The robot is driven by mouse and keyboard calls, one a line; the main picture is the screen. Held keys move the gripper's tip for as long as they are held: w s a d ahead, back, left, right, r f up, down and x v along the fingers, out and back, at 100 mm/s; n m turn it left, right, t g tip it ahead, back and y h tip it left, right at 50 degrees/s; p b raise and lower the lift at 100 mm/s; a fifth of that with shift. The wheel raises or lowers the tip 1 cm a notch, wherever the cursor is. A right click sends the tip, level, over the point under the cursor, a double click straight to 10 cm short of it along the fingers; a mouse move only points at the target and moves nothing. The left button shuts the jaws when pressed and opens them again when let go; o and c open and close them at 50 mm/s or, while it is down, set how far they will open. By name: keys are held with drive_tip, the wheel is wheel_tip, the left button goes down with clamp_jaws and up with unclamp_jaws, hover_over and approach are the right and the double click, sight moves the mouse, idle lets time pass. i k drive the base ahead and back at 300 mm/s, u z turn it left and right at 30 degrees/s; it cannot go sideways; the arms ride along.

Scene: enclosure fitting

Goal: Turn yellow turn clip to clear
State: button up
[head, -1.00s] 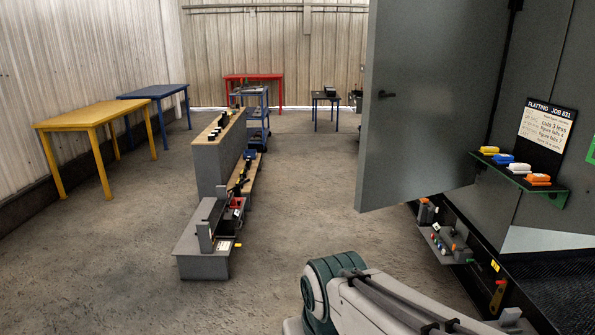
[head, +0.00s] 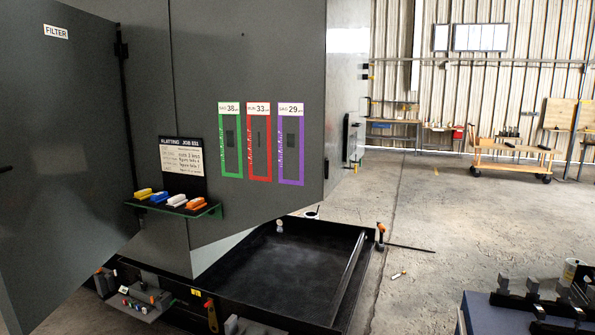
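I cannot pick out a yellow turn clip for certain. A small yellow block (head: 143,193) lies at the left end of a green shelf (head: 214,212) on the grey enclosure (head: 270,60). A small yellow tag (head: 195,292) shows on the enclosure's dark lower front edge. An orange-and-brown lever-like piece (head: 211,314) hangs just right of that tag; its exact form is too small to tell. My gripper is not in view.
The grey door marked FILTER (head: 60,120) stands open at left. A black tray (head: 290,260) juts out low at the enclosure's base. A blue table (head: 478,312) with black fixtures fills the lower right corner. Floor (head: 420,220) between tray and far benches is mostly clear.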

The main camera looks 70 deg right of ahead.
sight(350, 167)
drive_tip(key=z, duration=3.05)
drive_tip(key=i, duration=2.25)
drive_tip(key=u, duration=0.65)
drive_tip(key=i, duration=0.45)
